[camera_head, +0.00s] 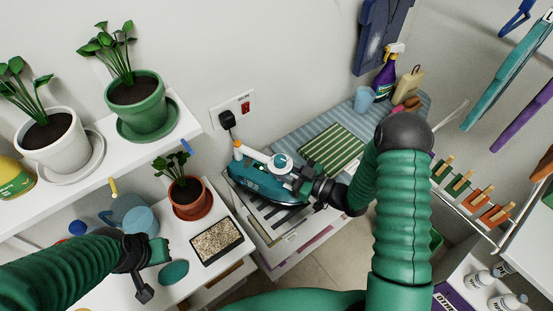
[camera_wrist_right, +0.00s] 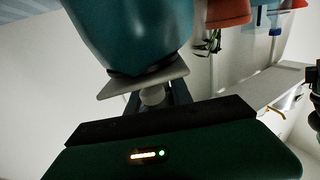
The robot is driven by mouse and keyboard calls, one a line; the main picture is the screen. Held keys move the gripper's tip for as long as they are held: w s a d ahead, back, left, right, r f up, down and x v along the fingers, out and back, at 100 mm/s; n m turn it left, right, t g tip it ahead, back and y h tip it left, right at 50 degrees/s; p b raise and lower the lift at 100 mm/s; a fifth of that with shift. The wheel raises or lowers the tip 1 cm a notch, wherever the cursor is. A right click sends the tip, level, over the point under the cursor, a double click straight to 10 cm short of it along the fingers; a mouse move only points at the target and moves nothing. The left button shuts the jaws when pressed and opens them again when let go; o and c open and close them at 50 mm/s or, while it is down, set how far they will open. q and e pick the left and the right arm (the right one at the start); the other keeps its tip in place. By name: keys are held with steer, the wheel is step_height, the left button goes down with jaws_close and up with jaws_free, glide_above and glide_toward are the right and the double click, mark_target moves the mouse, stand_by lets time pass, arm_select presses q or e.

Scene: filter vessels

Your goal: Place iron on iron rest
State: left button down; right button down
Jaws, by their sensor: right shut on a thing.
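The teal and white iron (camera_head: 262,182) is in my right gripper (camera_head: 304,184), which is shut on it. The iron is over or on the pale iron rest (camera_head: 268,226) at the end of the striped ironing board (camera_head: 291,127); I cannot tell whether it touches. In the right wrist view the iron's teal body (camera_wrist_right: 130,30) fills the top, close to the gripper, and the fingers are mostly hidden. My left gripper (camera_head: 152,272) is over the white table at lower left, away from the iron; its jaw opening is unclear.
A red pot (camera_head: 191,205) and a tray of pebbles (camera_head: 217,241) stand left of the iron. A folded striped cloth (camera_head: 331,149), a blue cup (camera_head: 363,99) and a spray bottle (camera_head: 386,76) are on the board. A wall socket (camera_head: 233,110) is behind.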

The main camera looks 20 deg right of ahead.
steer(key=shift+f, duration=0.65)
steer(key=shift+w+a+f+p, duration=0.1)
steer(key=shift+w+f+p, duration=0.1)
steer(key=shift+p, duration=0.15)
steer(key=shift+f, duration=0.2)
steer(key=c, duration=1.6)
jaws_free()
steer(key=shift+f, duration=0.2)
steer(key=o, duration=0.5)
steer(key=shift+s, duration=0.1)
arm_select(q)
steer(key=shift+r, duration=0.35)
step_height(320, 180, down, 3)
steer(key=b, duration=0.3)
steer(key=shift+s+r, duration=0.1)
arm_select(e)
steer(key=v, duration=1.2)
steer(key=shift+r, duration=0.15)
